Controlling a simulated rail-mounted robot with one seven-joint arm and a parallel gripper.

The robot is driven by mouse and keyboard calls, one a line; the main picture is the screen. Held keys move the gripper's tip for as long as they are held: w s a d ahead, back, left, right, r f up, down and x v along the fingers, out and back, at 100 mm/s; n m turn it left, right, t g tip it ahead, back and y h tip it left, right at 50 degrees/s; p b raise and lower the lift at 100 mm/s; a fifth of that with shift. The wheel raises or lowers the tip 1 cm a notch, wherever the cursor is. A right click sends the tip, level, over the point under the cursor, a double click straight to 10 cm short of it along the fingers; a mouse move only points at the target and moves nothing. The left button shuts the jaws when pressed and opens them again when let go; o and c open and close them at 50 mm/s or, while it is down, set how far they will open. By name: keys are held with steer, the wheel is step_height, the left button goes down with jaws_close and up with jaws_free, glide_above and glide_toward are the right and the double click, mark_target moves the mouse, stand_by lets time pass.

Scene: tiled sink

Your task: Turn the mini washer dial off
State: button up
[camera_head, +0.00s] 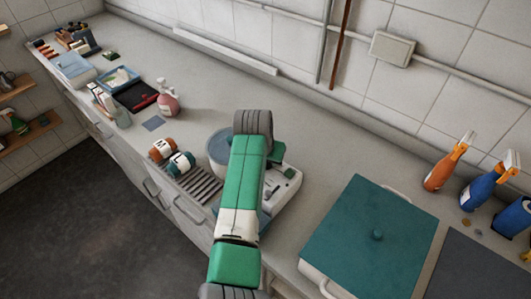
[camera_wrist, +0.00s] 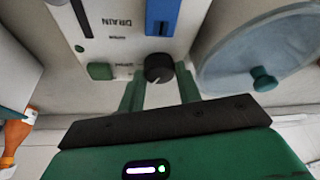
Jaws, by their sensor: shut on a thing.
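The mini washer (camera_head: 287,189) stands on the counter, partly hidden behind my arm in the head view. Its white control panel (camera_wrist: 120,18) fills the upper middle of the wrist view, with upside-down "DRAIN" lettering. The black round dial (camera_wrist: 158,67) sits at the panel's edge with a pale pointer mark. My gripper (camera_wrist: 159,78) is at the dial, with its two green fingers on either side of it, shut on it. The exact finger contact is partly hidden by the dial. In the head view, my arm hides the dial.
A blue slider (camera_wrist: 162,16) and a green button (camera_wrist: 100,71) are near the dial. The washer's round bluish lid (camera_wrist: 255,62) with a green knob is beside the panel. A teal-lidded box (camera_head: 370,240) and spray bottles (camera_head: 447,163) stand to the right.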

steer(key=shift+d+n+y+p, duration=0.15)
steer(key=shift+n+y+p, duration=0.65)
steer(key=shift+n, duration=1.5)
steer(key=o, duration=1)
steer(key=shift+c, duration=0.2)
steer(key=v, duration=0.7)
steer(key=shift+s+r+b, duration=0.25)
steer(key=shift+r+b, duration=0.05)
steer(key=shift+r, duration=0.05)
steer(key=shift+d, duration=0.1)
